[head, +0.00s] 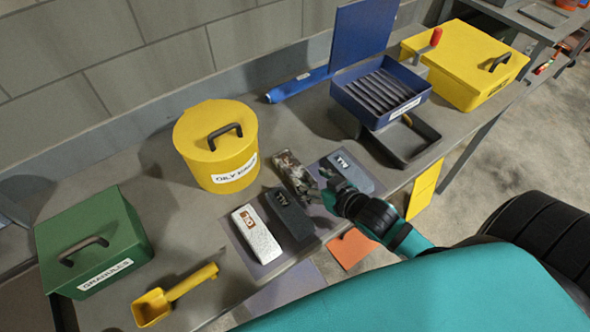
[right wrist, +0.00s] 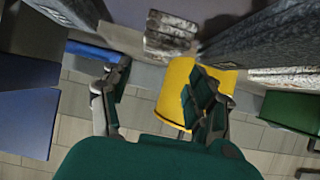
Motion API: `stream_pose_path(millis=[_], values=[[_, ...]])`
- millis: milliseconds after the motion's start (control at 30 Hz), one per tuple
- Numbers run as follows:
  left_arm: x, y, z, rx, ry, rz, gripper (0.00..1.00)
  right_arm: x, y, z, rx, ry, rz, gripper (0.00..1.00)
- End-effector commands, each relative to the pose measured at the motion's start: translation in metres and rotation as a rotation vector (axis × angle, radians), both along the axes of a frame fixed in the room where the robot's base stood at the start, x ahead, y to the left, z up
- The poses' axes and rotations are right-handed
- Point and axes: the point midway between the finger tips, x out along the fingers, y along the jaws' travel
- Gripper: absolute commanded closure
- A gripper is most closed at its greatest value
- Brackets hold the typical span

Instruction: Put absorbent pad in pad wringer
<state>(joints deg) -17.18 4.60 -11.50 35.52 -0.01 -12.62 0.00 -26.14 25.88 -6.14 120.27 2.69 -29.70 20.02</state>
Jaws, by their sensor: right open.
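Several block-like pads lie in a row on the bench: a white speckled one (head: 256,234), a dark grey one (head: 289,213), a mottled, dirty-looking one (head: 295,176) and another grey one (head: 349,168). Which is meant by the absorbent pad I cannot tell for sure. The blue pad wringer (head: 358,102) stands at the back right, lid (head: 362,32) up, slats bare, crank with red grip at its side. My right gripper (head: 328,187) is open and empty beside the mottled pad, which shows ahead of the fingers (right wrist: 158,95) in the right wrist view (right wrist: 170,36). My left gripper is out of view.
A yellow oily-rags bin (head: 205,150) stands behind the pads. A green granules box (head: 92,235) and yellow scoop (head: 155,307) are at left. A dark tray (head: 421,152) lies at the wringer's foot. A yellow box (head: 468,65) stands right of it. A blue tube (head: 298,84) lies along the wall.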

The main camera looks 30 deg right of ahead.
Motion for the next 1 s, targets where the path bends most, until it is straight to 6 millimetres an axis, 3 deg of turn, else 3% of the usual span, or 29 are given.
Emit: stream_pose_path(millis=[100, 367, 633, 933, 1000], values=[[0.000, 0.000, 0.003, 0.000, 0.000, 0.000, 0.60, 0.018, 0.002, -0.008, -0.001, -0.001, 0.000, 0.40], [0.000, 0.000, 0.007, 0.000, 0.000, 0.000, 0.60, 0.035, 0.004, -0.017, -0.002, -0.001, 0.001, 0.40], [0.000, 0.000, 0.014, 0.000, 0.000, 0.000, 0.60, 0.067, 0.008, -0.037, -0.003, 0.000, 0.001, 0.40], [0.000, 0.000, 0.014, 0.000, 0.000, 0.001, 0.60, 0.072, 0.009, -0.041, -0.002, 0.000, 0.002, 0.40], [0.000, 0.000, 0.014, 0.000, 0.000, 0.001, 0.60, 0.072, 0.009, -0.041, -0.002, 0.000, 0.002, 0.47]])
